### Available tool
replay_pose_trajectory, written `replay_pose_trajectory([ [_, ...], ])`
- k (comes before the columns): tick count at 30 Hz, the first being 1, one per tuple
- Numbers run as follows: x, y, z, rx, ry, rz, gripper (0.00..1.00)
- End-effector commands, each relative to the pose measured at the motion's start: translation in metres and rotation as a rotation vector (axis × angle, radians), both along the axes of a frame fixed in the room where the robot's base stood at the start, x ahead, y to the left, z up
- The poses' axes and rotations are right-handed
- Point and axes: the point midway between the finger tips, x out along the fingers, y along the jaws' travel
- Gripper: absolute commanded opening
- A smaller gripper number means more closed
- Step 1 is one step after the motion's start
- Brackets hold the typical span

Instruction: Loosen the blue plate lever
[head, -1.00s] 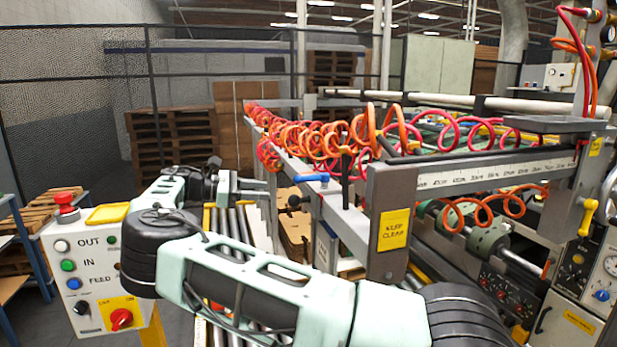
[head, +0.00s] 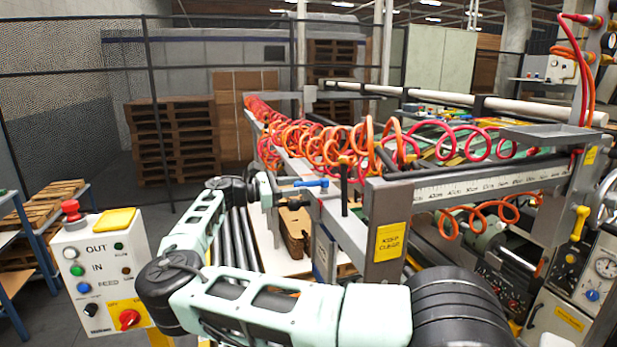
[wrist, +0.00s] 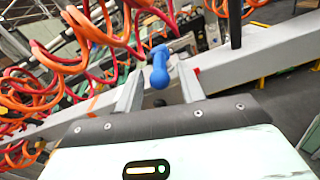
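The blue plate lever (head: 312,183) sits on the grey rail just behind the KEEP CLEAR post in the head view. In the wrist view the blue lever (wrist: 160,72) has a rounded knob and points up between the two fingers. My gripper (wrist: 160,80) is open, with one grey finger on each side of the lever. Gaps show between the lever and the fingers. In the head view my gripper (head: 289,188) reaches the rail from the left, close to the lever; its fingertips are small and hard to make out there.
Orange and red coiled hoses (head: 330,140) run along the rail beside the lever. A dark upright rod (head: 344,185) stands just right of it. The KEEP CLEAR post (head: 375,230) is nearer me. A control box (head: 105,270) stands at the left.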

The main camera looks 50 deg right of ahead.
Motion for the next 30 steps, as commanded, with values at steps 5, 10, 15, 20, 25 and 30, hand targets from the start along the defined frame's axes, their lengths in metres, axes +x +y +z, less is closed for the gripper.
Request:
replay_pose_trajectory([
  [5,-0.014,-0.023,0.003,-0.002,0.002,-0.002,0.39],
  [10,-0.02,-0.032,0.001,-0.001,0.001,0.0,0.39],
  [15,-0.021,-0.034,0.0,0.0,0.0,0.001,0.39],
  [20,-0.021,-0.034,0.0,0.0,0.0,0.001,0.33],
  [25,-0.021,-0.034,0.0,0.0,0.0,0.0,0.0],
  [30,-0.021,-0.036,0.0,0.001,0.0,0.001,0.0],
])
